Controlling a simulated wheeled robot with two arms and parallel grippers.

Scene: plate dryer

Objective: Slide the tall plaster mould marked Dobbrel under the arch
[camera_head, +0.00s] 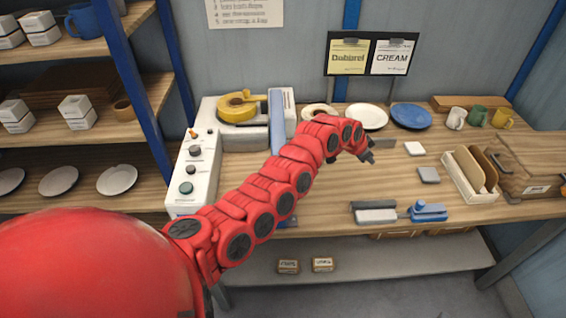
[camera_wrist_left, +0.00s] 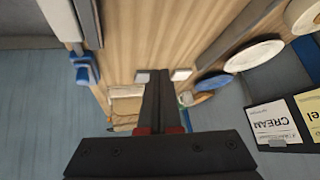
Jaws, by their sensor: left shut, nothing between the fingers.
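My left gripper (camera_head: 368,156) is shut and empty, held above the middle of the wooden workbench (camera_head: 330,195). Its shut fingers (camera_wrist_left: 158,75) also show in the left wrist view. A yellow card (camera_head: 348,57) with a name that looks like Dobbrel hangs on a dark board, beside a white card (camera_head: 391,57) reading CREAM. A white machine (camera_head: 200,165) with a yellow round part (camera_head: 240,106) and an upright blue-grey bar (camera_head: 276,122) stands left of the gripper. My left arm hides part of it. I cannot pick out a mould marked Dobbrel or a clear arch. My right gripper is not in view.
A white plate (camera_head: 367,116) and blue plate (camera_head: 411,115) lie at the back, with mugs (camera_head: 477,116) to their right. A divided holder (camera_head: 470,175) and wooden box (camera_head: 535,160) stand right. A grey-and-blue tool (camera_head: 428,211) lies at the front edge.

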